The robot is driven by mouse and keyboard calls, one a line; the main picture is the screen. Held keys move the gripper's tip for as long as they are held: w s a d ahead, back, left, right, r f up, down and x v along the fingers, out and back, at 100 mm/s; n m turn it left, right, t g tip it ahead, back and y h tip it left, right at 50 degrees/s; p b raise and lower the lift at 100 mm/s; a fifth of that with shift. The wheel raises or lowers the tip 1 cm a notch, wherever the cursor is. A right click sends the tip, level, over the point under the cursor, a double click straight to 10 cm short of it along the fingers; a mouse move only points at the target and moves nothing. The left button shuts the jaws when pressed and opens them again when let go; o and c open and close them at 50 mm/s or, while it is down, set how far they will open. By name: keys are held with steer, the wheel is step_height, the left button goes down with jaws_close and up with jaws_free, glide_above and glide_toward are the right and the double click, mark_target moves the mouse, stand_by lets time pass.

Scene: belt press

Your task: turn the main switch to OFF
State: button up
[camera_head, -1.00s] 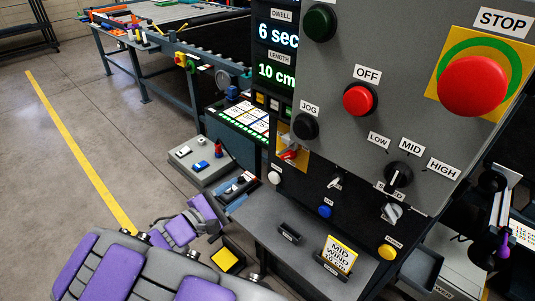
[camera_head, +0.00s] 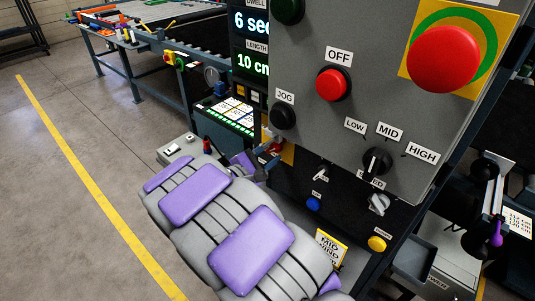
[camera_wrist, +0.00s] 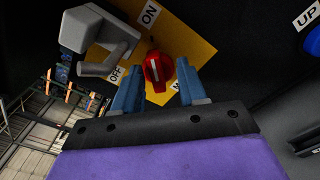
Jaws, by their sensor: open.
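The main switch is a red rotary knob (camera_wrist: 158,72) on a yellow plate (camera_wrist: 192,42) in the wrist view. Its white mark runs roughly toward the ON label (camera_wrist: 150,13); the OFF label (camera_wrist: 115,76) lies to the knob's left. My gripper (camera_wrist: 160,80) is open, with one blue-grey finger on either side of the knob's lower part. I cannot tell whether the fingers touch it. In the head view the red knob (camera_head: 275,147) is small and partly hidden by my gripper at the yellow plate's edge.
A grey block with a bent bar (camera_wrist: 105,42) stands close to the left of the knob, near OFF. In the head view the JOG button (camera_head: 283,116), red OFF button (camera_head: 333,84) and large STOP button (camera_head: 442,58) are on the panel above and right.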

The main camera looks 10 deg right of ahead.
steer(key=shift+w+a, duration=0.35)
steer(key=shift+w, duration=0.15)
steer(key=shift+s+d, duration=0.15)
steer(key=shift+d, duration=0.45)
steer(key=c, duration=0.5)
steer(key=shift+a, duration=0.1)
jaws_close()
